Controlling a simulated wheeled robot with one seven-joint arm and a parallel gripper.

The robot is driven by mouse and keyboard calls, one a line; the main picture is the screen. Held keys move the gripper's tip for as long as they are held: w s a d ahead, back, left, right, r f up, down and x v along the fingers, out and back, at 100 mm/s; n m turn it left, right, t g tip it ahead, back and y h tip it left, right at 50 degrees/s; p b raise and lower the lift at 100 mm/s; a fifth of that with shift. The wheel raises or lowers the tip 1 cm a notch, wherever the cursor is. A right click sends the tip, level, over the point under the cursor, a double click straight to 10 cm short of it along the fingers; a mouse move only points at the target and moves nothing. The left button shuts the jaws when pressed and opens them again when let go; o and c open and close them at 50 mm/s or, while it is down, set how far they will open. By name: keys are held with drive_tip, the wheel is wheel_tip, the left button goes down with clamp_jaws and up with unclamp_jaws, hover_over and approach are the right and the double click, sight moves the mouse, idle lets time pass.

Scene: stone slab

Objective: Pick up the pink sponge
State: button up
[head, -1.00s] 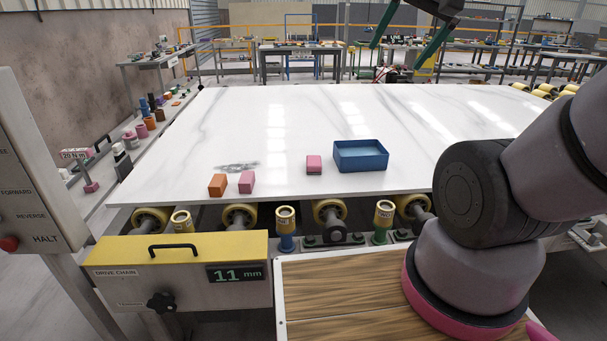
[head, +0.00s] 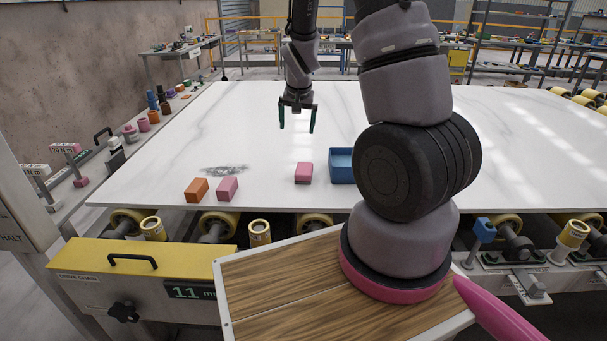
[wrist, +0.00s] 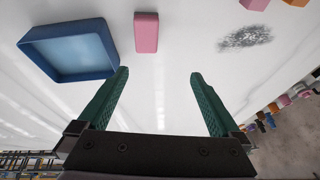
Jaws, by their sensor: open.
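Two pink blocks sit on the white stone slab (head: 150,170); which is the sponge I cannot tell for sure. One pink block (head: 303,173), with a darker lower band, sits just left of the blue tray; it shows in the wrist view (wrist: 146,32) too. The other pink block (head: 227,188) sits beside an orange block (head: 196,190); in the wrist view it is cut off at the top edge (wrist: 254,4). My gripper (head: 297,129) is open and empty above the slab, beyond the first pink block. In the wrist view its green fingers (wrist: 158,73) are apart, that block ahead of them.
The blue tray (wrist: 75,50) stands close beside the first pink block; my arm partly hides it in the head view. A grey smudge (head: 225,170) marks the slab. Rollers and a yellow-topped drive box (head: 140,258) line the near edge. The slab's middle is clear.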

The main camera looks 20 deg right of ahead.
drive_tip(key=h, duration=0.1)
hover_over(304, 169)
drive_tip(key=s+a, duration=0.2)
drive_tip(key=shift+g, duration=0.3)
drive_tip(key=f, duration=1.5)
drive_tip(key=shift+s+d, duration=0.15)
drive_tip(key=shift+d, duration=0.1)
drive_tip(key=shift+x, duration=3)
drive_tip(key=shift+d+r, duration=0.1)
drive_tip(key=shift+d, duration=0.1)
drive_tip(key=c, duration=1.3)
drive_tip(key=shift+o, duration=0.2)
wheel_tip(304, 169, up, 10)
drive_tip(key=shift+r, duration=0.1)
